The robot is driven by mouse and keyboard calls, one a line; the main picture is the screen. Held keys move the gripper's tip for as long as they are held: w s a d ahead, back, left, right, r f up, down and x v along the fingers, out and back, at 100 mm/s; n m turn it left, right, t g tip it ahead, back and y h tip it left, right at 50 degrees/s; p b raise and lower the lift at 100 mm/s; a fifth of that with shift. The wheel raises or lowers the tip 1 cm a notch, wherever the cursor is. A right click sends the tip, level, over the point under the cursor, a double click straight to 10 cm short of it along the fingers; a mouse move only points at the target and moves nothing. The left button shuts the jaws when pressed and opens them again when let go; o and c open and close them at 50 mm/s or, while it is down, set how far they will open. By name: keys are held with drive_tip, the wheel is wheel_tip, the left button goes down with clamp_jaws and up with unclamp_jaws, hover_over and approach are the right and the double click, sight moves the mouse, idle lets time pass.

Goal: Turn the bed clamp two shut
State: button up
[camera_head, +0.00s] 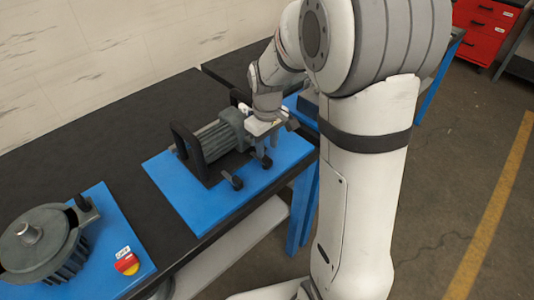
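A grey ribbed motor (222,140) with a black upright frame (188,150) sits on a blue plate (190,202) on the bench. Two small dark clamp handles stand on the plate's front side, a nearer-left one (232,182) and one farther right (264,160). Which of them is clamp two I cannot tell. My gripper (264,149) points down over the right end of the motor, right by the farther-right handle. Its fingers are small and dark here; whether they touch or grip the handle cannot be told. My arm hides the area behind.
A round grey housing (38,240) stands on another blue plate at the lower left, with a red and yellow switch (127,263). The black bench top (120,165) is bare between the plates. A pale wall runs behind the bench. A red cabinet (484,30) stands at the far right.

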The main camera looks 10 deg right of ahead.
sight(268, 159)
drive_tip(key=shift+r, duration=1.35)
drive_tip(key=shift+s+r, duration=0.25)
drive_tip(key=shift+r, duration=0.05)
drive_tip(key=s+r+m+t, duration=0.1)
drive_tip(key=s+r+m, duration=0.2)
drive_tip(key=s, duration=0.6)
drive_tip(key=s+d+r+m+t, duration=0.1)
drive_tip(key=s+r+m, duration=0.1)
drive_tip(key=s, duration=0.7)
drive_tip(key=shift+r+m+t, duration=0.4)
drive_tip(key=shift+m, duration=0.2)
